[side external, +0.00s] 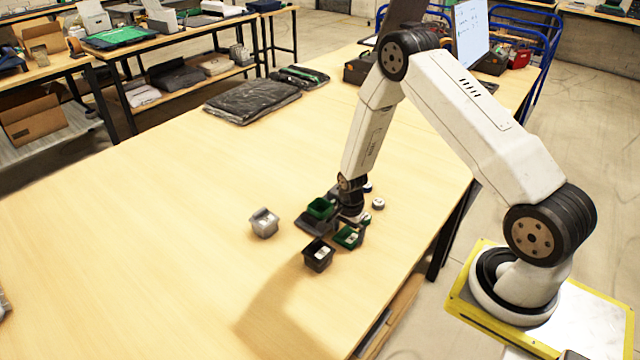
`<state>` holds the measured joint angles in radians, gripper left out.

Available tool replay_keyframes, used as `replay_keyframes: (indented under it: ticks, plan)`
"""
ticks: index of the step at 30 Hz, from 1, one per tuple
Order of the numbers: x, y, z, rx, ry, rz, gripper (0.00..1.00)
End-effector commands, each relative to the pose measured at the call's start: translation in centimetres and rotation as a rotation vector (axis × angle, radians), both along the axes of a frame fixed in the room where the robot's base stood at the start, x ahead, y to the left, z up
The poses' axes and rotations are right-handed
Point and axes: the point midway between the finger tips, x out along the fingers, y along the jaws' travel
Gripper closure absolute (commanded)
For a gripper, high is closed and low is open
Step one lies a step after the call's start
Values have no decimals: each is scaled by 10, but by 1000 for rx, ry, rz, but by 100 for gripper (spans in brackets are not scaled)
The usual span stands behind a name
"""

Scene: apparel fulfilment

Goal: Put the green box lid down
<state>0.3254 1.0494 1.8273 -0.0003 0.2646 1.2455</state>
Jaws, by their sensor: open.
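Two small green pieces show by my gripper in the side external view. One green piece (320,208) is on the left, close above or on a dark flat part. The other, a green box (347,238), sits just in front with something white in it. I cannot tell which piece is the lid; no separate lid shape is clear at this size. My gripper (347,222) is open, pointing down low over the table among these pieces. Its fingers are partly hidden, and I cannot tell whether they touch anything.
A grey box (264,223) stands to the left and a black box (318,256) in front. Small round white-topped items (378,204) lie to the right. Dark folded garments in bags (253,101) lie farther back. The wooden table (130,240) is clear on the left.

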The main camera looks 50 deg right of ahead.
Motion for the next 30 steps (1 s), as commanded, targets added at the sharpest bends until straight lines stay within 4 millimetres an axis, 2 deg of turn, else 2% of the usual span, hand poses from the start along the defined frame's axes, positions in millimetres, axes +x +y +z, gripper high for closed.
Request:
replay_keyframes:
  ticks: [8,30]
  plan:
    - [1,0,22,-1,-2,0,0]
    - [0,0,108,0,-2,0,0]
